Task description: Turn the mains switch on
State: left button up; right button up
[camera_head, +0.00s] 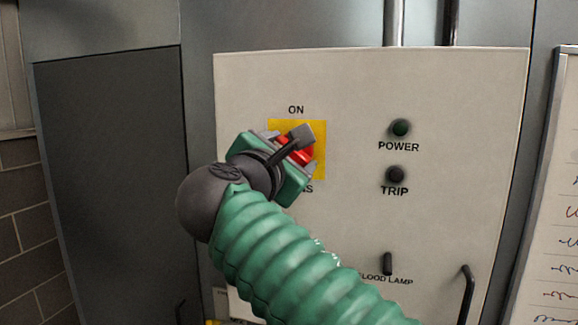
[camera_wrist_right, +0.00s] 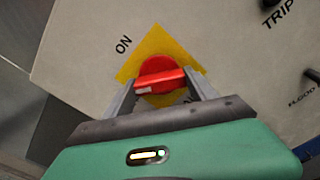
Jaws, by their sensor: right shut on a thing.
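The mains switch is a red rotary knob (camera_wrist_right: 162,77) on a yellow square plate (camera_head: 319,138) marked ON above, on a pale panel. In the head view my right gripper covers most of the knob, and only a red part (camera_head: 296,151) shows. My right gripper (camera_wrist_right: 160,90) is shut on the knob, with one finger on each side of it in the wrist view. The knob's raised bar carries a pale mark at its left end and lies nearly level in the wrist view. The lower label is partly hidden by the gripper. My left gripper is not in view.
The panel (camera_head: 460,120) also holds a dark green POWER lamp (camera_head: 400,128), a dark TRIP button (camera_head: 395,174), a FLOOD LAMP toggle (camera_head: 387,263) and a dark handle (camera_head: 467,295) at lower right. A whiteboard (camera_head: 553,230) stands at the right. Grey cabinet doors are at the left.

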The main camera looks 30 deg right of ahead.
jog(key=m+b, duration=0.1)
jog(key=m, duration=0.1)
jog(key=m+b, duration=0.1)
jog(key=m, duration=0.2)
jog(key=shift+f+m+b, duration=0.3)
jog(key=shift+b, duration=0.1)
jog(key=m+b, duration=0.2)
jog(key=m, duration=0.3)
jog(key=shift+a, duration=0.1)
jog(key=shift+w+f, duration=0.1)
jog(key=o, duration=1.3)
jog(key=shift+o, duration=0.3)
jog(key=shift+s+r, duration=0.25)
jog(key=b+v, duration=0.2)
jog(key=v, duration=1.5)
